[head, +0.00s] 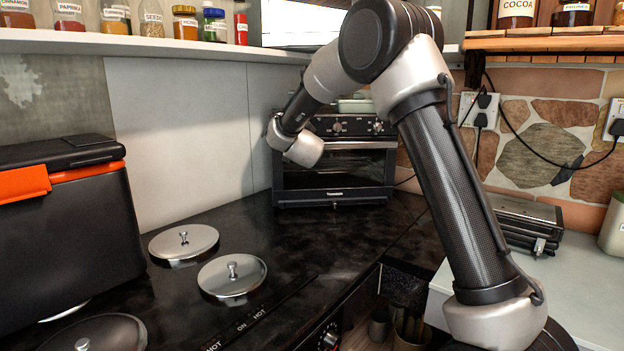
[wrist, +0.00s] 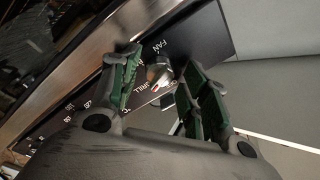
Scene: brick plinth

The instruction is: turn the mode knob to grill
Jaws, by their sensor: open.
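The oven (head: 335,172) stands at the back of the dark counter, with a black control panel along its top front. In the wrist view, the mode knob (wrist: 160,78) is a silvery knob on the panel, with FAN and part of GRILL readable near it. Its exact pointing direction is hard to tell. My gripper (wrist: 163,62) is open, with its green-padded fingers on either side of the knob. I cannot tell whether either pad touches it. In the head view the fingers are hidden behind my arm.
Other oven knobs (head: 378,127) show on the panel. Numbers of another dial show at lower left in the wrist view. Pot lids (head: 232,276) lie on the hob at front left. A black box with an orange latch (head: 62,235) stands left. A jar shelf (head: 150,43) runs above.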

